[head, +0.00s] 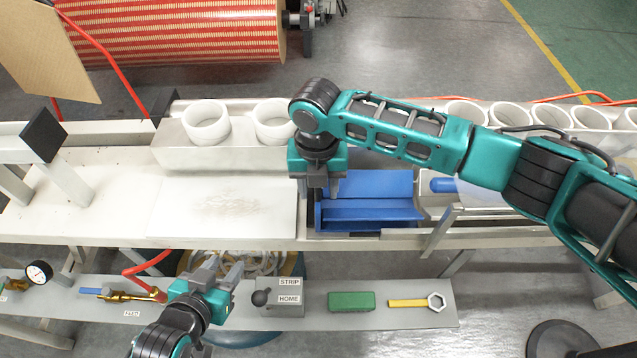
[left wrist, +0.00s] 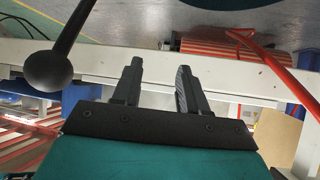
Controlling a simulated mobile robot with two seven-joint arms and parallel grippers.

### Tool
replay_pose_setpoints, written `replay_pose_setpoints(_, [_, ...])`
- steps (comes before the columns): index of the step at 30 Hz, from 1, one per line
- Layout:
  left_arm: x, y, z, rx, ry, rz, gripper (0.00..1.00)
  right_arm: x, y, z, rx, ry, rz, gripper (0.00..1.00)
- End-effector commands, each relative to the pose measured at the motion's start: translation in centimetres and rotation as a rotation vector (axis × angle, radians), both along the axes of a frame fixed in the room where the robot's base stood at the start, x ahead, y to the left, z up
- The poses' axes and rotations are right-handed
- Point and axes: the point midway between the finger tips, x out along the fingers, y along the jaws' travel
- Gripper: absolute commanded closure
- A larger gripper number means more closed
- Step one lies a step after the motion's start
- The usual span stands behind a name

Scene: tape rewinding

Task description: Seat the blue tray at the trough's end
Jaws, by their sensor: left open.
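My left gripper (head: 219,268) is open and empty, low in front of the bench, apart from the tray. Its two separated fingers also show in the left wrist view (left wrist: 157,78).
A front shelf holds a lever with a black ball (head: 260,298), a green block (head: 351,301), a yellow-handled wrench (head: 420,302) and a brass valve (head: 130,295). The ball is close in the left wrist view (left wrist: 48,70). The bench's pale plate (head: 222,208) is clear.

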Motion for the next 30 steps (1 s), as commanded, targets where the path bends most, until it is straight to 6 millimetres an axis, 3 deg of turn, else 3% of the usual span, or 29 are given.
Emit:
replay_pose_setpoints(7, [0.0, 0.0, 0.0, 0.000, -0.001, 0.000, 0.57, 0.0, 0.0, 0.0, 0.000, 0.001, 0.000, 0.53])
replay_pose_setpoints(11, [0.1, 0.0, 0.0, 0.000, -0.002, 0.000, 0.57, 0.0, 0.0, 0.9, 0.002, 0.000, -0.001, 0.53])
replay_pose_setpoints(24, [0.3, 0.0, 0.0, 0.000, -0.006, 0.000, 0.57, 0.0, 0.2, 10.0, 0.002, -0.003, 0.000, 0.53])
replay_pose_setpoints(30, [0.3, 0.0, 0.0, 0.000, -0.006, 0.000, 0.57, 0.0, 0.2, 12.4, 0.001, 0.000, 0.001, 0.53])
